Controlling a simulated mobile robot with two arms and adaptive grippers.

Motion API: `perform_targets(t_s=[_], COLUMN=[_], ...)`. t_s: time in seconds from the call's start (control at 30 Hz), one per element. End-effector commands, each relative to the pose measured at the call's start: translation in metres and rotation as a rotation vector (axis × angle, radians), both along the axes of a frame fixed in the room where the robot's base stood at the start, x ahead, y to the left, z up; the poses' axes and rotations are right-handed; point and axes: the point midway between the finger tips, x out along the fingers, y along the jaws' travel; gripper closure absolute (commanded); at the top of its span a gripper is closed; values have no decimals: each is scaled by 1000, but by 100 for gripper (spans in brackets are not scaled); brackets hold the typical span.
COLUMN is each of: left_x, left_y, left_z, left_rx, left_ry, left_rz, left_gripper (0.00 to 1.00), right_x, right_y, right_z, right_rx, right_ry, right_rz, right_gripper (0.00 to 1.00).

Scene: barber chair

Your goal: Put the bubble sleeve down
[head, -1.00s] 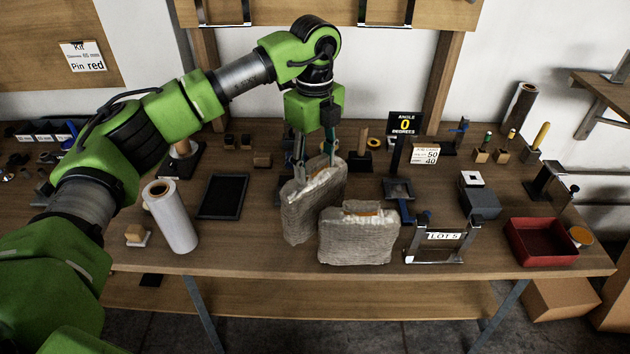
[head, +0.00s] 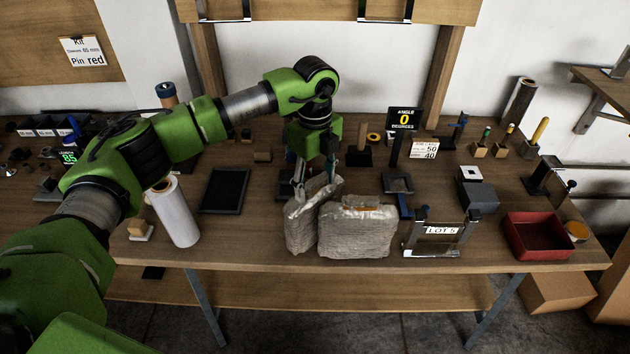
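A grey, wrinkled bubble sleeve (head: 303,228) stands on the workbench or just above it; I cannot tell which. My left gripper (head: 315,175) points down from above, with its fingers on either side of the top of this sleeve, shut on it. A second, similar sleeve (head: 356,235) with an orange-brown opening stands directly to its right. The two look to be touching or nearly so, and the second partly hides the first. My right gripper is not in view.
A metal stand marked LOT 5 (head: 440,238) is close on the right, with a red bin (head: 541,238) further right. The bench's front edge (head: 300,268) is near the sleeves.

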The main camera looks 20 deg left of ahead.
Motion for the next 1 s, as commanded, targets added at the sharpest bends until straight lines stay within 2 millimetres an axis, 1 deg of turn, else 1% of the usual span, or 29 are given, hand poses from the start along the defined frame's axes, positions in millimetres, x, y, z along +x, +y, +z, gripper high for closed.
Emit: perform_targets(t_s=[0.33, 0.43, 0.47, 0.57, 0.8, 0.9, 1.0], left_x=[0, 0, 0, 1, 1, 1, 1], left_y=[0, 0, 0, 0, 0, -1, -1], left_z=[1, 7, 8, 22, 74, 94, 109], left_rx=[0, 0, 0, 0, 0, -2, 0], left_ry=[0, 0, -1, -4, -4, -4, -2], left_rz=[0, 0, 0, 0, 0, -1, 0], left_gripper=[35, 35, 35, 35, 35, 35, 35], right_x=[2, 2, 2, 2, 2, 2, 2], right_y=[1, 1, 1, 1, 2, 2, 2], right_z=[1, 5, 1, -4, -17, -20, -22], right_rx=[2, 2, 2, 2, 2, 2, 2], right_ry=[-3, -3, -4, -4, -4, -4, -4], right_rz=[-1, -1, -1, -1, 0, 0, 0], right_gripper=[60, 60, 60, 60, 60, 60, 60])
